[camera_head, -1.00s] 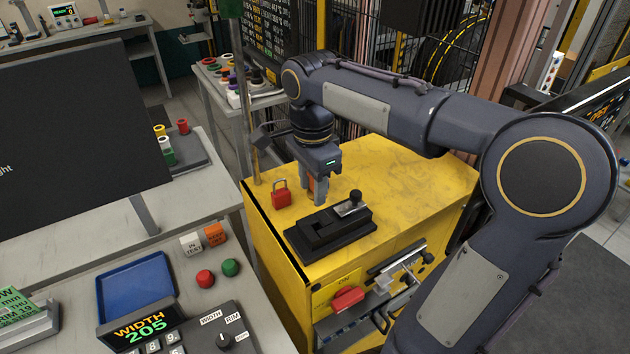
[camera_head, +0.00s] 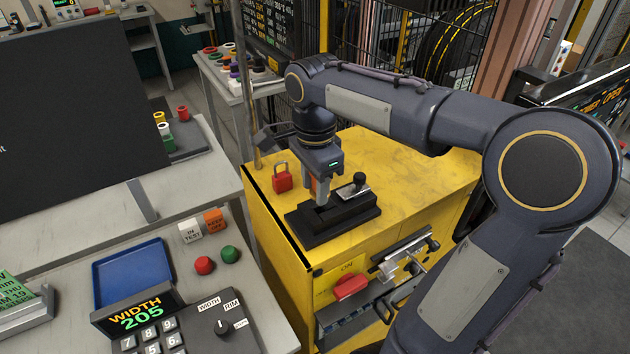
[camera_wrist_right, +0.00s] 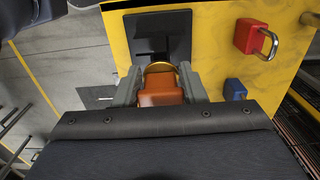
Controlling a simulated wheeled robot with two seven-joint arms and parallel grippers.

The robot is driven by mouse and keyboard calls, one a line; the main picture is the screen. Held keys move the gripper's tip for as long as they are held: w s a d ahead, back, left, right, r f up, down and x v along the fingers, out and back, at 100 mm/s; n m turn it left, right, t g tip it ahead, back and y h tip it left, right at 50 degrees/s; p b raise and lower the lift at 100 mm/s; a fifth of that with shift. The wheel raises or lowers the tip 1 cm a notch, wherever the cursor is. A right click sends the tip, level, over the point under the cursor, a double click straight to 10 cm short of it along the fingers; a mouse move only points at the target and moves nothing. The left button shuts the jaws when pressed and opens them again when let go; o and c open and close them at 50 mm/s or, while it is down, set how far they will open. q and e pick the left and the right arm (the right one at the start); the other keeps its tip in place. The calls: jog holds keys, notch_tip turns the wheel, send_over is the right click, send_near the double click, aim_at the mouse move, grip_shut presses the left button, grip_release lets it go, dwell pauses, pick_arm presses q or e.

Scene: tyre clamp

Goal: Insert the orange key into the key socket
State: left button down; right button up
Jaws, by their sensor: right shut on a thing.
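My right gripper (camera_head: 320,190) points down over the black key socket block (camera_head: 335,218) on top of the yellow cabinet. It is shut on the orange key (camera_wrist_right: 162,84), which shows between its fingers in the right wrist view. In the head view only a sliver of the orange key shows between the fingers. The fingertips overlap the left part of the block, so whether the key's lower end is in the socket is hidden. The block also shows ahead of the key in the right wrist view (camera_wrist_right: 175,25). My left gripper is not in view.
A red padlock (camera_head: 283,178) stands on the yellow cabinet (camera_head: 410,185) just left of my right gripper. A black-knobbed lever (camera_head: 358,183) sits on the block's right part. A grey desk with a blue tray (camera_head: 133,273) and buttons lies to the left.

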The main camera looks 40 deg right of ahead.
jog(key=shift+f+b, duration=1.25)
jog(key=shift+f, duration=0.75)
jog(key=o, duration=1.1)
